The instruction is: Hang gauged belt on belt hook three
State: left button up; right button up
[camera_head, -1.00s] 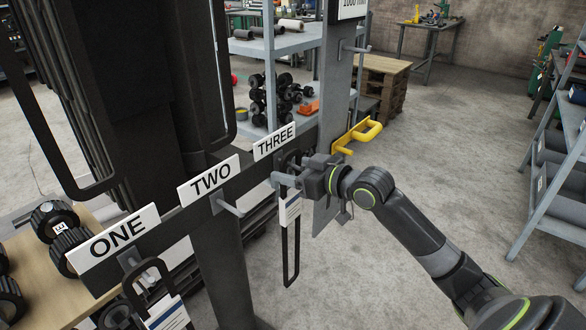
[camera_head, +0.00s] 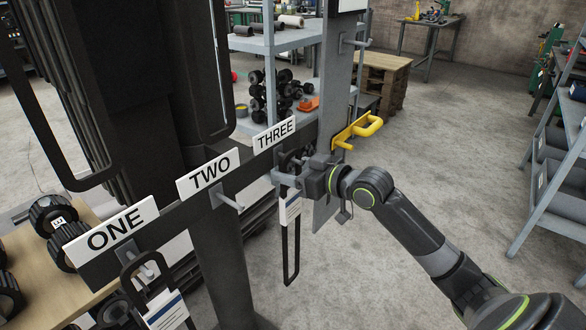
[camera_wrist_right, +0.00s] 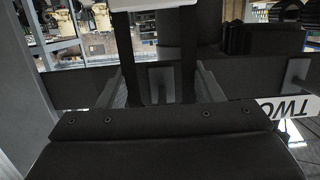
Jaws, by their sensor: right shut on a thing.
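The belt (camera_head: 284,247) is a thin black loop with a white and blue tag (camera_head: 290,208). It hangs below my right gripper (camera_head: 285,180), which is shut on its upper part under the THREE sign (camera_head: 274,134). In the right wrist view, the belt's two dark strands (camera_wrist_right: 188,50) pass between my fingers. A grey hook plate (camera_wrist_right: 161,78) shows behind them. Hook three itself is largely hidden by the gripper, so I cannot tell whether the loop is around it. My left gripper is not in view.
Hook two (camera_head: 228,200) is empty under the TWO sign (camera_head: 208,172). Another tagged black belt (camera_head: 135,275) hangs under the ONE sign (camera_head: 117,232). A yellow handle (camera_head: 357,131) is right of the rail.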

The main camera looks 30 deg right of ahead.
jog(key=shift+f, duration=0.25)
jog(key=o, duration=1.2)
jog(key=shift+o, duration=0.2)
jog(key=shift+s+d, duration=0.1)
jog(key=shift+s+d, duration=0.1)
jog(key=shift+s, duration=0.15)
jog(key=p+v, duration=1)
jog(key=v, duration=0.6)
jog(key=shift+s+r+p, duration=0.2)
jog(key=shift+s+p, duration=0.1)
jog(key=shift+p, duration=0.05)
jog(key=shift+d, duration=0.1)
